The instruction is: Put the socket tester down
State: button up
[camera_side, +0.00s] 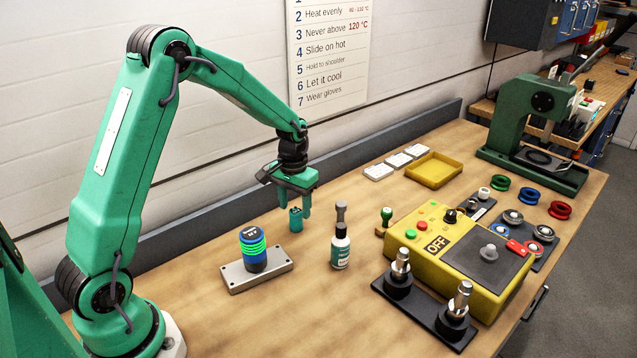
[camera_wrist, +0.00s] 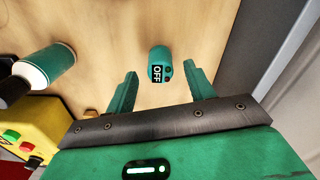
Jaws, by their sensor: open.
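The socket tester (camera_side: 296,220) is a small teal cylinder on the wooden bench, apparently upright. In the wrist view the socket tester (camera_wrist: 158,68) shows a dark OFF display and two dark round spots at its end. My gripper (camera_side: 300,208) is open just above and around its upper part in the side view. In the wrist view my gripper (camera_wrist: 163,76) has its fingers apart, with the tester between and slightly beyond the tips. Bare gaps show on both sides of it, so neither finger touches it.
A green-ringed blue device (camera_side: 253,248) stands on a metal plate (camera_side: 236,280) to the left. A teal-labelled bottle (camera_side: 340,252) stands close on the right. A yellow control box (camera_side: 421,242) and a black base with metal posts (camera_side: 425,318) lie farther right. The front left bench is clear.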

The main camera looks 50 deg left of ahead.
aim_at(295, 211)
notch_tip(295, 211, up, 8)
jog(key=shift+f, duration=0.2)
dwell(0.7)
jog(key=s+d+r+m+t, duration=0.1)
jog(key=s+d+r+t, duration=0.2)
jog(key=s+d+r, duration=0.5)
jog(key=s+d+r+m+t, duration=0.2)
jog(key=s+r, duration=0.2)
jog(key=s, duration=1)
jog(key=shift+s+d+t, duration=0.2)
jog(key=shift+s+t, duration=0.05)
jog(key=shift+t, duration=0.05)
dwell(0.6)
